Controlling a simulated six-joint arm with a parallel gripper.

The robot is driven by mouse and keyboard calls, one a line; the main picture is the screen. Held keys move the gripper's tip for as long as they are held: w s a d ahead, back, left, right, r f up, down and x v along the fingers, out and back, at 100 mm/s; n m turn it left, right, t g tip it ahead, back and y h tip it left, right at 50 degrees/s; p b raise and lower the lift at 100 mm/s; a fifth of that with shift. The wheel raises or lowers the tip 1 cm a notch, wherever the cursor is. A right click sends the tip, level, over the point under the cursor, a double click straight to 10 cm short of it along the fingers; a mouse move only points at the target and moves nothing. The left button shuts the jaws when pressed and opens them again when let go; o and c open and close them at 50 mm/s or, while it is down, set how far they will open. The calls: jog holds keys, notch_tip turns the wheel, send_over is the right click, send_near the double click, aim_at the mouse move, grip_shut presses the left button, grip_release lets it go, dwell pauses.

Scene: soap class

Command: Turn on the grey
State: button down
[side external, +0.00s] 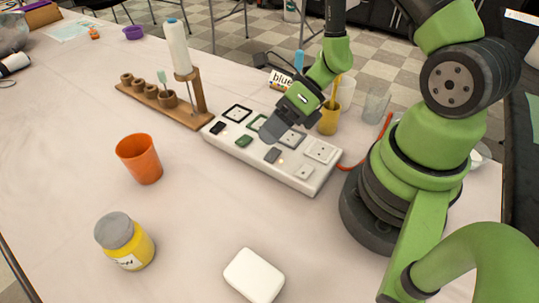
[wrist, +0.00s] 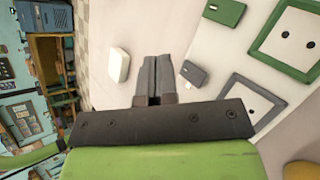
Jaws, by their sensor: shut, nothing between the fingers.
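A white power strip (side external: 228,141) lies on the table, with sockets framed in several colours and a row of small switches. The grey switch (side external: 272,155) is on its near side, between the green switch (side external: 244,140) and the white switch (side external: 304,172). In the wrist view the grey switch (wrist: 194,73) shows just right of my fingertips, apart from them in the picture. My gripper (side external: 268,131) is shut and empty, pointing down over the strip near the green and grey sockets. It also shows in the wrist view (wrist: 153,78). The grey socket (wrist: 238,97) lies further right there.
An orange cup (side external: 140,160), a yellow jar (side external: 127,243) and a white soap-like block (side external: 254,276) stand on the near table. A wooden rack (side external: 165,104) is behind the strip's left end. Cups, including a yellow one (side external: 328,120), stand behind the strip.

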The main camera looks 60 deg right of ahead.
aim_at(272, 152)
jog(key=shift+d+r, duration=0.2)
jog(key=shift+r, duration=1.6)
jog(key=s+r+n+t+h, duration=0.1)
jog(key=s+r+n+h, duration=0.2)
jog(key=r+n, duration=0.7)
jog(key=s+r+n+t+h, duration=0.2)
jog(key=s+r+n+h, duration=0.2)
jog(key=r+n, duration=0.6)
jog(key=s+n, duration=0.2)
jog(key=n, duration=0.6)
jog(key=shift+r+h, duration=0.15)
jog(key=shift+h, duration=0.15)
